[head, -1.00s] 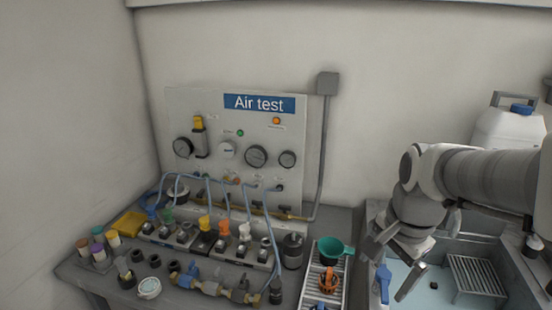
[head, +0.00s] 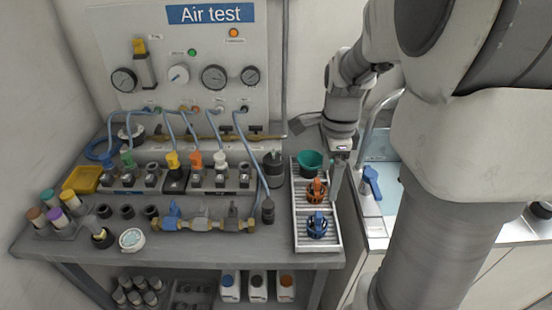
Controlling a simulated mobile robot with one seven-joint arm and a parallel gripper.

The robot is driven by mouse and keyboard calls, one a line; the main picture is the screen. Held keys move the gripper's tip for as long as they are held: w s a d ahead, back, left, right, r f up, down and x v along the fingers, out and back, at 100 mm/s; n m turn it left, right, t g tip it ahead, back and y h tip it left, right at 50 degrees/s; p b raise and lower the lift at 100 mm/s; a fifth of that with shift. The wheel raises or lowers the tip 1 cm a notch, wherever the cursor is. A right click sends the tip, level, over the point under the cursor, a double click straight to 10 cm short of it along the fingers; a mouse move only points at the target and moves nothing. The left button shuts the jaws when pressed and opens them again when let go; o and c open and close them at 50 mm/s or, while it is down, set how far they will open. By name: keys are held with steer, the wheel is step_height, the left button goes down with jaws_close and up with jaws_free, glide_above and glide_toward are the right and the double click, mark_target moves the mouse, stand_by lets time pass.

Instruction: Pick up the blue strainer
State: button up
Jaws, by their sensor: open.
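The blue strainer (head: 317,226) sits in the front part of a pale ribbed tray (head: 299,241) at the right end of the bench. An orange strainer (head: 317,190) is just behind it, and a teal cup-like strainer (head: 310,162) is at the back of the tray. My gripper (head: 335,182) points down at the tray's right side, beside the orange strainer and behind the blue one. It is open and nothing shows between its fingers. One finger is mostly hidden.
A sink (head: 384,150) with a blue-handled tap (head: 371,182) lies to the right of the tray. A dark cylinder (head: 274,168) and a brass valve assembly (head: 205,222) stand to the left. The air test panel (head: 180,60) rises behind. Little bench is free around the tray.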

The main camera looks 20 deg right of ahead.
mark_target(318, 222)
step_height(318, 222, down, 12)
steer(key=shift+f+b, duration=0.1)
steer(key=shift+b, duration=1.1)
steer(key=shift+w+a+f+b, duration=0.1)
steer(key=shift+f+b, duration=0.1)
steer(key=shift+f, duration=0.7)
steer(key=shift+w+a+f+b, duration=0.1)
steer(key=shift+a+f+b, duration=0.1)
steer(key=shift+f, duration=0.75)
steer(key=shift+a+f+b, duration=0.1)
steer(key=shift+f+b, duration=0.1)
steer(key=shift+f, duration=0.7)
steer(key=shift+d, duration=0.1)
steer(key=c, duration=1.3)
